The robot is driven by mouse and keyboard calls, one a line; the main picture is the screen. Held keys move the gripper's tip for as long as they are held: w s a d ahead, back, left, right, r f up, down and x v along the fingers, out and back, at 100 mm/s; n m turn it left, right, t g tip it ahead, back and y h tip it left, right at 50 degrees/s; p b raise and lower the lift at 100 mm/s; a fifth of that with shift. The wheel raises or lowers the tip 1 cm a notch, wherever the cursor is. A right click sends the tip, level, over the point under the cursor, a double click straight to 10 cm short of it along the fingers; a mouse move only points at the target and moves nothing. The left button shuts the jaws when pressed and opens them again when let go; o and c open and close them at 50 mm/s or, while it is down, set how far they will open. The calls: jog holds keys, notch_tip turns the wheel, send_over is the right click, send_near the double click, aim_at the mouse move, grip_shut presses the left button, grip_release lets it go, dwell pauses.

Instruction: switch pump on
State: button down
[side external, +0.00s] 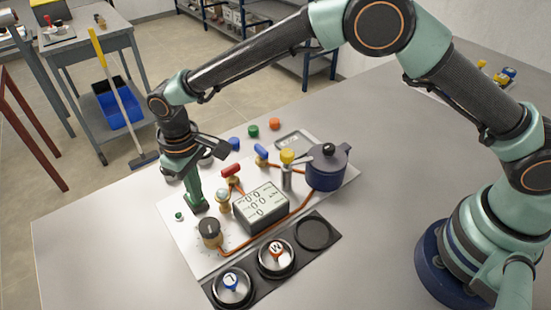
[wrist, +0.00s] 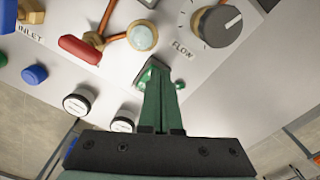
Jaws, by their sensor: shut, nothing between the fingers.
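My gripper (side external: 197,207) is shut and empty, with its green fingers pointing down at the white panel (side external: 178,243). In the wrist view its fingertips (wrist: 153,72) are at the panel near the FLOW label. A small green round part (side external: 179,216) sits on the panel just beside the fingertips; it also shows in the wrist view (wrist: 180,85), partly behind the fingers. Whether the tips touch the panel cannot be told.
A red valve handle (side external: 231,171), a blue valve handle (side external: 261,150) and a dark blue pot (side external: 328,167) are farther off.

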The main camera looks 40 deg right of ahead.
jog(key=shift+f, duration=0.6)
dwell(0.3)
jog(key=shift+r, duration=0.1)
notch_tip(320, 180, up, 7)
dwell(0.8)
jog(key=s+d+r+m+t+y, duration=0.1)
jog(key=d+r+m+t, duration=0.15)
jog(key=d+r, duration=1.3)
jog(key=s+d+m+t, duration=0.1)
jog(key=s+d, duration=0.5)
jog(key=d, duration=0.2)
jog(key=s+d+m+t+h, duration=0.1)
jog(key=s+d+m+t, duration=0.1)
jog(key=s+d, duration=0.4)
jog(key=d, duration=0.3)
jog(key=shift+s+f, duration=0.3)
jog(key=shift+s, duration=0.05)
